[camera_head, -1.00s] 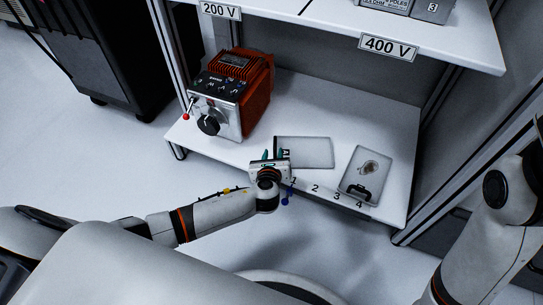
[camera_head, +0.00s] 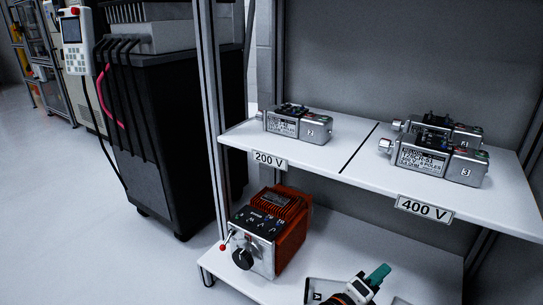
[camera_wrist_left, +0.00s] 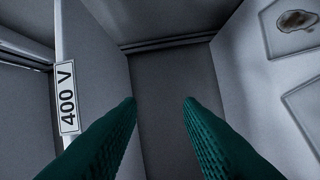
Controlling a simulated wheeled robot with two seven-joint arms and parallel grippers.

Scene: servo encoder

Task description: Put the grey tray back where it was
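In the head view, a grey tray (camera_head: 322,285) with a black mark lies on the lower shelf, cut off by the bottom edge and partly covered by my left gripper (camera_head: 378,275). In the left wrist view, a flat tray with a brown stain (camera_wrist_left: 296,20) is at the upper right, and part of another flat tray (camera_wrist_left: 308,100) is below it. My left gripper also shows in the wrist view (camera_wrist_left: 160,101), its two green fingers apart with nothing between them. It is above the lower shelf, clear of both trays. My right gripper is out of view.
An orange box with a black knob and red-tipped lever (camera_head: 270,232) stands left on the lower shelf. The upper shelf (camera_head: 330,148) above carries several grey motor units, including number 2 (camera_head: 298,123) and number 3 (camera_head: 440,162). A 400 V label (camera_head: 425,208) marks its front edge.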

